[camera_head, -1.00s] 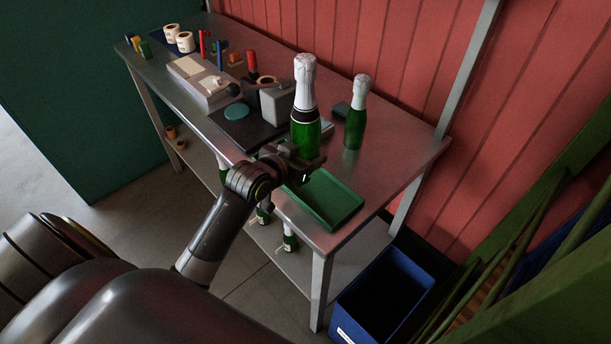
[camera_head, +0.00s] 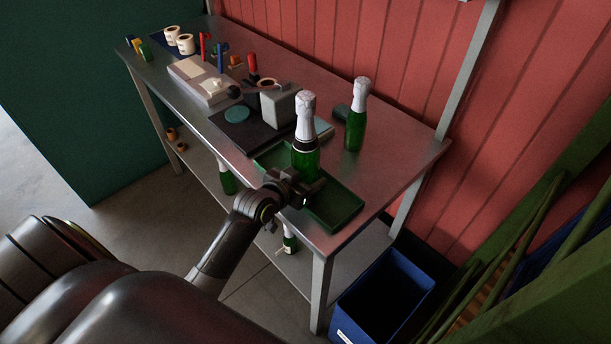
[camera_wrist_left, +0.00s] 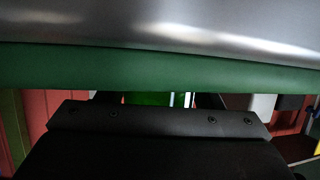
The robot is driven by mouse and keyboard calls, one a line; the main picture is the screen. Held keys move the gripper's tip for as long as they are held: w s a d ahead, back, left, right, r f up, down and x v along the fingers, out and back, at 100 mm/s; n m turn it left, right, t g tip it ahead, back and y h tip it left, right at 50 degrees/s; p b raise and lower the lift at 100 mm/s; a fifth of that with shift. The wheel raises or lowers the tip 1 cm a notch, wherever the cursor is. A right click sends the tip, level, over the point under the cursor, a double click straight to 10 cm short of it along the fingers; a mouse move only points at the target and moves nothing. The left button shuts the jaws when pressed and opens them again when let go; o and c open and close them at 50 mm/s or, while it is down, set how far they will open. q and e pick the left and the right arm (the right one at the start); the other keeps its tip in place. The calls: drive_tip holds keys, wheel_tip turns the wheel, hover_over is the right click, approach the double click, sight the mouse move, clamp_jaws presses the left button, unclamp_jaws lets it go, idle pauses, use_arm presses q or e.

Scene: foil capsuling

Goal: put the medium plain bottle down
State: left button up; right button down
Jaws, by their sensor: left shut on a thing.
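The bottle in my left gripper (camera_head: 302,190) is green with a white-capped neck (camera_head: 306,120) and stands upright. I take it to be the medium plain bottle. The gripper is shut around its lower part. The bottle's base is hidden by the gripper, so I cannot tell whether it touches the green tray (camera_head: 342,221) beneath it. In the left wrist view, a green strip of the bottle (camera_wrist_left: 150,98) shows behind the dark gripper body, and a green band, likely the tray wall (camera_wrist_left: 160,70), crosses above. My right gripper is not in view.
Another green bottle with a white neck (camera_head: 356,120) stands behind to the right. A grey block (camera_head: 278,107) on a dark base is behind to the left. A blue bin (camera_head: 385,295) is on the floor. The table's right end (camera_head: 405,165) is clear.

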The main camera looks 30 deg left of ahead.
use_arm(q)
drive_tip(key=o, duration=1.8)
drive_tip(key=shift+r, duration=0.1)
drive_tip(key=b+v, duration=0.1)
drive_tip(key=v, duration=1.1)
